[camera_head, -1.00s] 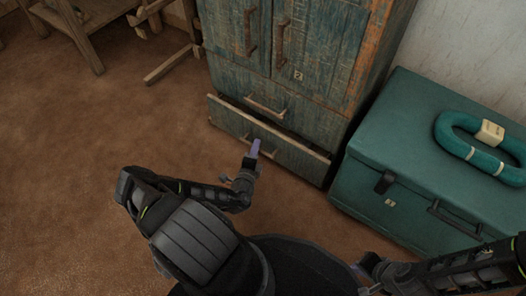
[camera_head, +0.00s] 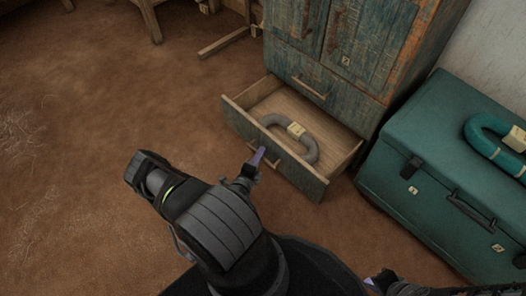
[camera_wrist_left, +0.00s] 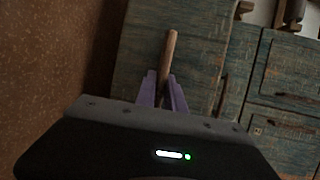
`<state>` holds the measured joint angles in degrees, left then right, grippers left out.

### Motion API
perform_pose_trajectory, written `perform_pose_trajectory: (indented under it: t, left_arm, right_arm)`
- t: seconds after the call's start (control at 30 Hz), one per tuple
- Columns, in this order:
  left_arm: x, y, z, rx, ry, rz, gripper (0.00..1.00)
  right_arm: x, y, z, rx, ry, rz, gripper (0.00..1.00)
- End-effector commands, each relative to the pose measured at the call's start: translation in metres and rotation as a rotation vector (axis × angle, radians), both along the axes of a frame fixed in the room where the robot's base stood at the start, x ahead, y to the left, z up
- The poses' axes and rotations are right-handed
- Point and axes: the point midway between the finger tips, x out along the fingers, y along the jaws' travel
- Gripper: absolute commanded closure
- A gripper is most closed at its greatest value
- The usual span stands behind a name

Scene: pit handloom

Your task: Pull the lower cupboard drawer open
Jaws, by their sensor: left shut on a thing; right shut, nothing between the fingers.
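The lower cupboard drawer (camera_head: 305,176) stands well open in the head view, its pale wooden inside showing. A grey hank (camera_head: 306,145) with a cream label lies in it. My left gripper (camera_head: 257,159) is at the drawer's front. In the left wrist view its purple fingers (camera_wrist_left: 162,92) are shut on the wooden drawer handle (camera_wrist_left: 170,52), against the worn blue-green drawer front (camera_wrist_left: 136,45). The left fingers partly hide the handle in the head view. My right gripper (camera_head: 371,282) is shut and empty near the bottom edge, partly in view.
The blue-green cupboard (camera_head: 375,45) has a closed upper drawer (camera_head: 330,90) above the open one. A teal chest (camera_head: 440,165) with a teal hank (camera_head: 490,140) on it stands to the right. Brown floor (camera_head: 120,100) is clear to the left.

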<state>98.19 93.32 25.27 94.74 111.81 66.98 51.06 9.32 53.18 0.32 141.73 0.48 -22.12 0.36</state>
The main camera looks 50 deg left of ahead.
Motion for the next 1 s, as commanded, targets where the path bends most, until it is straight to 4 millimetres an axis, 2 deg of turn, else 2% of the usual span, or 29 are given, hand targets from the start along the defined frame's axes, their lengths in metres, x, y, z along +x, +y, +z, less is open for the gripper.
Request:
perform_pose_trajectory:
  t: [0.33, 0.37, 0.47, 0.77, 1.0]
  left_arm:
    - [0.000, -0.001, 0.000, -0.001, 0.000, -0.002, 1.00]
    - [0.000, -0.001, 0.000, -0.001, 0.000, -0.002, 0.85]
    - [0.000, -0.001, 0.000, -0.001, 0.000, -0.001, 0.78]
    - [-0.002, -0.001, 0.001, 0.000, 0.001, 0.000, 0.78]
    - [-0.026, -0.012, 0.007, -0.001, 0.001, 0.001, 0.78]
  right_arm:
    - [0.000, 0.000, 0.000, 0.000, 0.000, 0.000, 1.00]
    - [0.000, 0.000, 0.000, 0.000, 0.000, 0.000, 1.00]
    - [0.000, 0.000, 0.000, 0.000, 0.000, 0.000, 1.00]
    - [0.000, 0.000, 0.001, 0.000, 0.001, 0.000, 1.00]
    - [-0.002, 0.000, 0.013, 0.001, 0.005, 0.002, 1.00]
